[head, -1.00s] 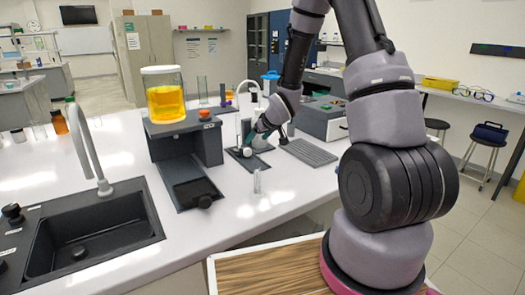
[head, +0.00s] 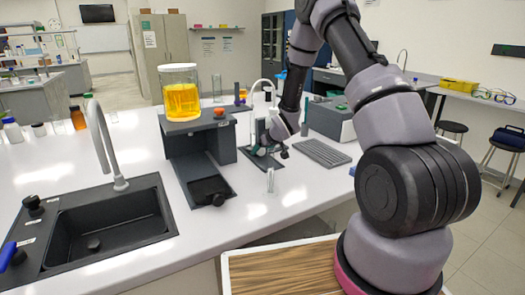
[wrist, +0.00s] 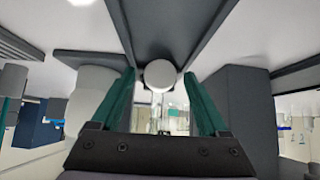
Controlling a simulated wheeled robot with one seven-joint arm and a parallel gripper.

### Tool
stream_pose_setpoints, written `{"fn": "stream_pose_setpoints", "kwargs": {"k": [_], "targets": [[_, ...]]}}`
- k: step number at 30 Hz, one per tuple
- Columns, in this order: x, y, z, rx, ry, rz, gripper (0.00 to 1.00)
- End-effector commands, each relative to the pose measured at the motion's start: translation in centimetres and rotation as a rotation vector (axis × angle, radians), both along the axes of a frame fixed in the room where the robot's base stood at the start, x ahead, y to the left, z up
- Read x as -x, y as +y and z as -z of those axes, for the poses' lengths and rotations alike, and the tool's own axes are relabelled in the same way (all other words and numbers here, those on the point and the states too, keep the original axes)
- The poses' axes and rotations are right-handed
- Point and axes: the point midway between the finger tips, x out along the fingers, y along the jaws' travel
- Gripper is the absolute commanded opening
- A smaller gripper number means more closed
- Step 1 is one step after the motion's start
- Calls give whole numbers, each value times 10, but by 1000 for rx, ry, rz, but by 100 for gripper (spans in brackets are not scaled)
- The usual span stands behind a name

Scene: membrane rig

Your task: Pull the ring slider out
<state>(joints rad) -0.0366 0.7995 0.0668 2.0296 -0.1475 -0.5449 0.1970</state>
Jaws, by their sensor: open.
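In the wrist view, a white round knob (wrist: 160,74) sits at the end of a dark channelled plate (wrist: 165,22). My gripper (wrist: 159,76) is open, with its green fingers on either side of the knob and a small gap at each side. In the head view, my gripper (head: 266,146) is low over a small dark plate (head: 240,163) on the bench, and it hides most of that part. I cannot tell for sure which part is the ring slider.
A small clear piece (head: 270,180) stands in front of my gripper.

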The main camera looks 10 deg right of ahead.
Motion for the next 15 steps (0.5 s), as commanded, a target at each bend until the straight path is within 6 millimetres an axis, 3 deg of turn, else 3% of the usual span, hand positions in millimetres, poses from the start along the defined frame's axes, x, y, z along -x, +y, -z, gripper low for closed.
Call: {"fn": "stream_pose_setpoints", "kwargs": {"k": [5, 11, 15], "targets": [[0, 0, 0, 0, 0, 0, 78], [0, 0, 0, 0, 0, 0, 1], [0, 0, 0, 0, 0, 0, 0]]}}
